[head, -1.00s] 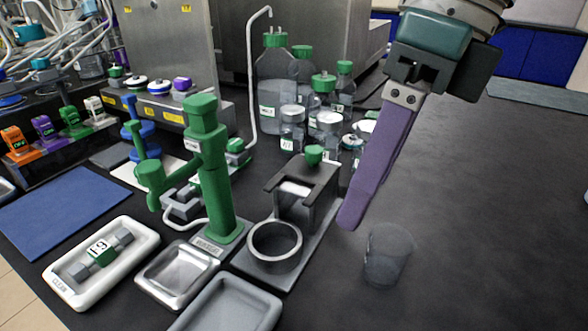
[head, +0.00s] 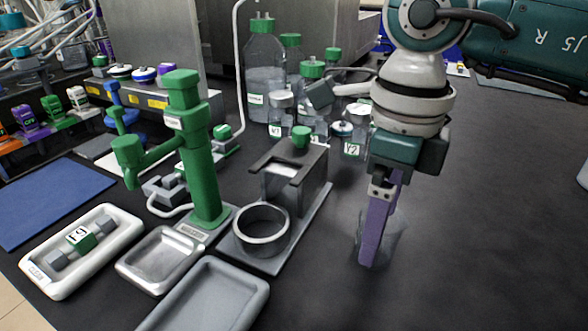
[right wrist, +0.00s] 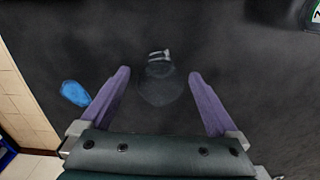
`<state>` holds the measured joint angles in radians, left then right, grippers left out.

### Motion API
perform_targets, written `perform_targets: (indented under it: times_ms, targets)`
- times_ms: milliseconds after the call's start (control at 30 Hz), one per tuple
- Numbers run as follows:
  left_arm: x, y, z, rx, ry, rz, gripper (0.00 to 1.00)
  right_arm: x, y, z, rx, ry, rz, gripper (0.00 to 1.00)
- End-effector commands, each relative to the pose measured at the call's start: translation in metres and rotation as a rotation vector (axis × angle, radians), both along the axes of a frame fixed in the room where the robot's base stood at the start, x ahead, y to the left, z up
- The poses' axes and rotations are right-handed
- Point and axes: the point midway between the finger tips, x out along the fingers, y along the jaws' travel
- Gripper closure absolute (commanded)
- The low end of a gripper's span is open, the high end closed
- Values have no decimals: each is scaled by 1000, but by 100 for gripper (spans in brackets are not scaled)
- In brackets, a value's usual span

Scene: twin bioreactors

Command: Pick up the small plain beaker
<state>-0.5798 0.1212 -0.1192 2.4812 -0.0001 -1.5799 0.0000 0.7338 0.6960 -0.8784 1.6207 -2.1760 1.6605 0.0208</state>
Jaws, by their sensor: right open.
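The small plain beaker (head: 393,238) is clear glass and stands on the black bench, right of the ring holder. In the head view a purple finger of my right gripper (head: 369,258) covers part of it. In the right wrist view the beaker (right wrist: 160,88) shows faintly between the two spread purple fingers of the right gripper (right wrist: 159,73). The jaws are open, and I see no contact with the glass. My left gripper is out of view.
A grey stand with a round ring (head: 261,250) is left of the beaker. Capped bottles (head: 265,75) and jars are behind. A green post (head: 203,160) and trays (head: 215,300) are further left. The bench right of the beaker is clear.

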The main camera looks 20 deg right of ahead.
Motion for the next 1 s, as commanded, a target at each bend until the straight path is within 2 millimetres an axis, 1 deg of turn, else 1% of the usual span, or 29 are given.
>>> perform_targets:
  times_ms: [167, 200, 900, 1000]
  targets:
    - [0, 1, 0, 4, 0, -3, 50, 0, 0, -1, 0, 0, 0, 4]
    - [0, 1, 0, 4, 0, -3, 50, 0, 0, -1, 0, 0, 0, 6]
    - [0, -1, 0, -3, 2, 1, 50, 0, 0, 0, 0, 0, 0, 85]
    - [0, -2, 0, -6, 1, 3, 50, 0, 0, 0, 0, 0, 0, 94]
